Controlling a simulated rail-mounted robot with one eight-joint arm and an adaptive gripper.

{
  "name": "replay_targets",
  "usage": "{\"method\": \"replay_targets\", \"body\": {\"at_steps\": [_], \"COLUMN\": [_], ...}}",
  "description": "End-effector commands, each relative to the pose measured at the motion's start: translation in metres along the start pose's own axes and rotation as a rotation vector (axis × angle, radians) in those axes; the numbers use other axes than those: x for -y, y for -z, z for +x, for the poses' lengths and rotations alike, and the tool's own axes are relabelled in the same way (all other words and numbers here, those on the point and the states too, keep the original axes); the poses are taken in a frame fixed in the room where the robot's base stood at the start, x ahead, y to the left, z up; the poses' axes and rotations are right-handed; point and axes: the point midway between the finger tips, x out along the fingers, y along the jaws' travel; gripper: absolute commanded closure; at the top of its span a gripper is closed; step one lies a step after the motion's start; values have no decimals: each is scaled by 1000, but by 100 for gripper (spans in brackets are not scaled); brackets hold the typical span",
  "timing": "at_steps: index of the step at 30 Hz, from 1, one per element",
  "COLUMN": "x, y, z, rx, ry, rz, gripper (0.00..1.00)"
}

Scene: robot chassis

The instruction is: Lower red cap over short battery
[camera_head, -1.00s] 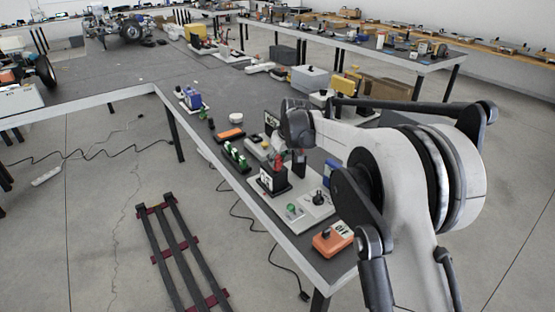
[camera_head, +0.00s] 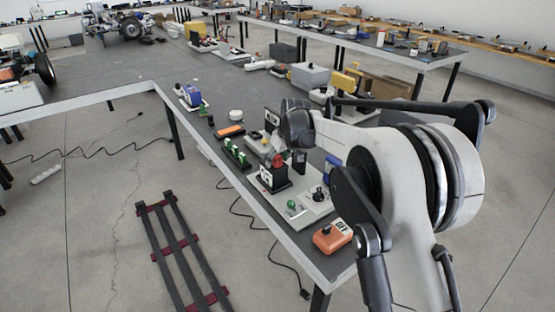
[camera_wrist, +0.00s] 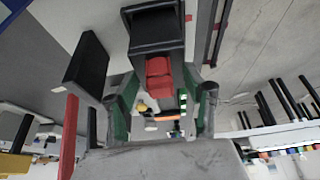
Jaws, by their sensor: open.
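The red cap (camera_head: 278,160) shows at the top of a black box-shaped battery (camera_head: 273,179) with a white label, on the near table. In the wrist view, the red cap (camera_wrist: 159,76) is at the end of a black box (camera_wrist: 155,32). My gripper (camera_wrist: 164,101) is open, with its green-lined fingers to the left and right of the red cap. I cannot tell whether they touch it. In the head view, my gripper (camera_head: 288,158) is just above the battery and partly hidden by my wrist. How far the cap covers the battery is not clear.
An orange box (camera_head: 333,235) stands at the table's near end. A light plate (camera_head: 308,207) with a green knob and a black knob is in front of the battery. Green-topped parts (camera_head: 237,154) stand to the left. A dark upright block (camera_wrist: 86,66) is beside my left finger.

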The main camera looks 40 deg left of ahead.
Motion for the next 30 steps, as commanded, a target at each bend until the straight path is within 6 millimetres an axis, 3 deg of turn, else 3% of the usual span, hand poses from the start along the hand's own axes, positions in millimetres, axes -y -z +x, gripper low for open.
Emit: {"method": "replay_targets", "body": {"at_steps": [7, 21, 30], "x": [0, 0, 0], "y": [0, 0, 0], "z": [-13, -99, -120], "rx": [0, 0, 0], "ry": [0, 0, 0], "rz": [0, 1, 0], "gripper": [54, 54, 54]}}
